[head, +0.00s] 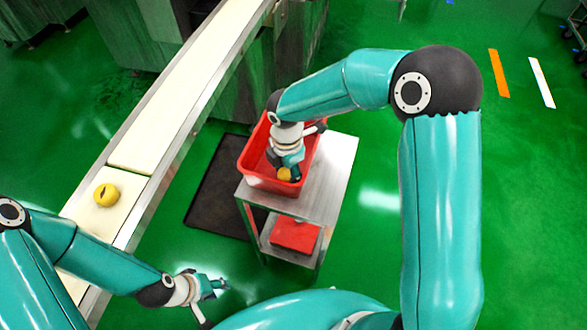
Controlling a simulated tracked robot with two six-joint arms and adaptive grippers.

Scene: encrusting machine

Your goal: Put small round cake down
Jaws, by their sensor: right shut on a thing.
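A small round yellow cake (284,174) is in my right gripper (288,168), inside the red crate (247,163) near its front wall. The gripper is shut on the cake and partly covers it; whether the cake touches the crate floor cannot be told. Another round yellow cake (106,195) with a dark mark on top lies on the pale conveyor belt at the left. My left gripper (220,286) is low, between the conveyor and my body, away from both cakes. Its fingers look spread and nothing shows between them.
The red crate stands on a metal trolley (335,165) with bare top to the right. A red item (294,235) is on its lower shelf. The conveyor (175,110) runs along the left. A dark mat (215,190) lies on the green floor between.

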